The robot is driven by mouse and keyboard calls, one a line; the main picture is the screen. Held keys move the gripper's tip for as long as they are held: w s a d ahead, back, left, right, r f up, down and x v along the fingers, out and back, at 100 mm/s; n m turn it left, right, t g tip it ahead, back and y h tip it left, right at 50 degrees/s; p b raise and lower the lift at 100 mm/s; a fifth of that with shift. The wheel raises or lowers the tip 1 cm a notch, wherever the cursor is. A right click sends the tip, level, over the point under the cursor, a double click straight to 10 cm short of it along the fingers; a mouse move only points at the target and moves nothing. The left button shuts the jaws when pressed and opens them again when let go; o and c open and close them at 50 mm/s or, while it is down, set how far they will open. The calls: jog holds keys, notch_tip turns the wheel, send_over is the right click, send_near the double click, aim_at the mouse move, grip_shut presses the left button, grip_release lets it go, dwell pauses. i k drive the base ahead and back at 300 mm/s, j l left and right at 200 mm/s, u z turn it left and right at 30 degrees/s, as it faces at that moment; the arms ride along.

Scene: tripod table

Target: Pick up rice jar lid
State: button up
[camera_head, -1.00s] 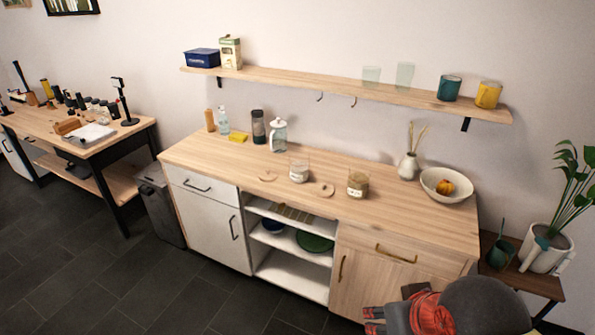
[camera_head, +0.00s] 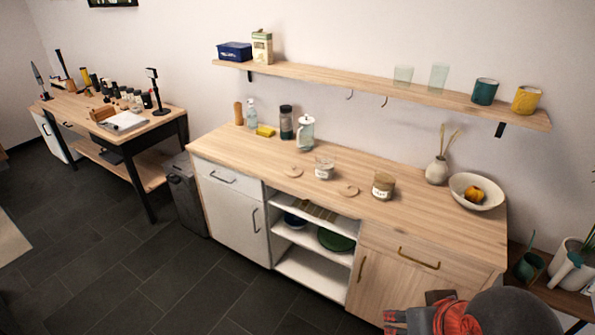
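Two round wooden lids lie flat on the wooden counter: one lid (camera_head: 293,170) left of a clear jar with whitish contents (camera_head: 324,169), the other lid (camera_head: 348,190) between that jar and a jar with brown contents (camera_head: 383,186). Both jars stand upright and look uncovered. Their labels are too small to read, so I cannot tell for certain which lid is the rice jar's. My gripper (camera_head: 396,321) shows at the bottom edge, in front of the cabinet and well away from the lids. Its fingers are partly cut off, so its opening is unclear.
The counter (camera_head: 420,214) also holds a glass pot (camera_head: 305,133), a dark grinder (camera_head: 286,122), a vase (camera_head: 437,170) and a bowl (camera_head: 477,191). A shelf (camera_head: 380,92) hangs above. Open dark floor (camera_head: 150,270) lies at front left. A bin (camera_head: 184,197) stands beside the cabinet.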

aim_at(293, 170)
jog(key=i+j+u, duration=0.15)
jog(key=i+j, duration=0.25)
jog(key=i+j+u, duration=0.2)
jog(key=i+j, duration=0.15)
jog(key=i, duration=0.2)
jog(key=i+j+u, duration=0.15)
jog(key=i, duration=0.4)
jog(key=i+j+u, duration=0.15)
jog(key=i+j, duration=0.15)
jog(key=i, duration=0.2)
